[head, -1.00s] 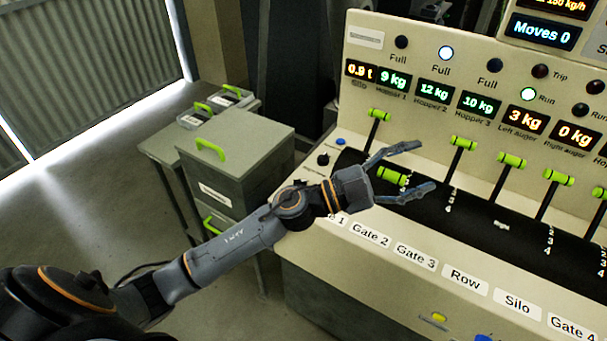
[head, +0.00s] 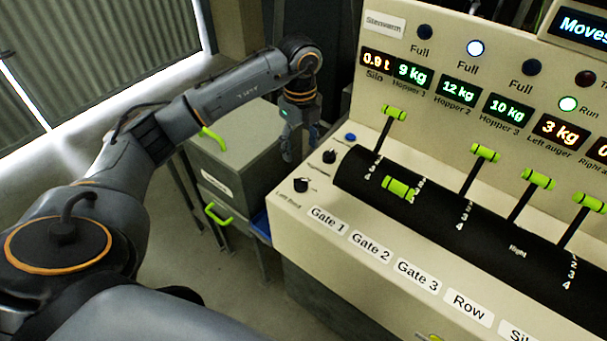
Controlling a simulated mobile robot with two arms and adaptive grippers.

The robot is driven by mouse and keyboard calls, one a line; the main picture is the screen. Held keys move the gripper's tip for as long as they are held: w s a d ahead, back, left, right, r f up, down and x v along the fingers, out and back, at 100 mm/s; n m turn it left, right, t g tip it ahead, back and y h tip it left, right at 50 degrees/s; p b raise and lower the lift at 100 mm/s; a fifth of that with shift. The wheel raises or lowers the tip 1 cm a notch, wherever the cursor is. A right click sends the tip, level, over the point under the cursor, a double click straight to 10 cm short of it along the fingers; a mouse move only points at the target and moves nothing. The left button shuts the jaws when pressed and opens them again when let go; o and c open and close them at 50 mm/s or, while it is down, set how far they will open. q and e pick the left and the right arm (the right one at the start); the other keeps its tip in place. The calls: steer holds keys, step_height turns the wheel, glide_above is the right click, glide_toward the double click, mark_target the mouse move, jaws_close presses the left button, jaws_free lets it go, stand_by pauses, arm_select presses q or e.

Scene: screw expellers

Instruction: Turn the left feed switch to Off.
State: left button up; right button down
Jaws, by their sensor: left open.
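Two small black rotary knobs stand at the left end of the cream control panel. The near knob (head: 301,185) has a small label beside it that is too blurred to read surely; it may be the left feed switch. The other knob (head: 329,156) is a little farther back. I cannot tell the settings of either. My left gripper (head: 298,146) points down, just beyond the panel's left edge, behind and left of the knobs. It is open and empty, seen edge-on, and appears to touch neither knob. My right gripper is not in view.
Several green-handled levers (head: 484,153) rise from the black curved cover right of the knobs. A blue button (head: 350,137) sits behind the knobs. A grey cabinet (head: 240,160) with green handles stands left of the panel. Lit displays (head: 457,90) line the upright panel.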

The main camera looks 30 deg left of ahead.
arm_select(q)
steer(key=p, duration=0.2)
glide_above(301, 180)
steer(key=f, duration=0.5)
steer(key=shift+s+f, duration=0.2)
steer(key=shift+f, duration=0.05)
steer(key=f, duration=0.4)
steer(key=shift+w+f+p, duration=0.2)
steer(key=shift+f+p, duration=0.1)
steer(key=shift+f, duration=0.05)
steer(key=shift+s+f, duration=0.1)
steer(key=shift+f, duration=0.9)
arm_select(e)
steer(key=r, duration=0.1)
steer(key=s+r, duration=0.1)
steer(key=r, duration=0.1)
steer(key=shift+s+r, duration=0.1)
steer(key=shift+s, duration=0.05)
arm_select(q)
steer(key=shift+r, duration=0.1)
steer(key=c, duration=1.2)
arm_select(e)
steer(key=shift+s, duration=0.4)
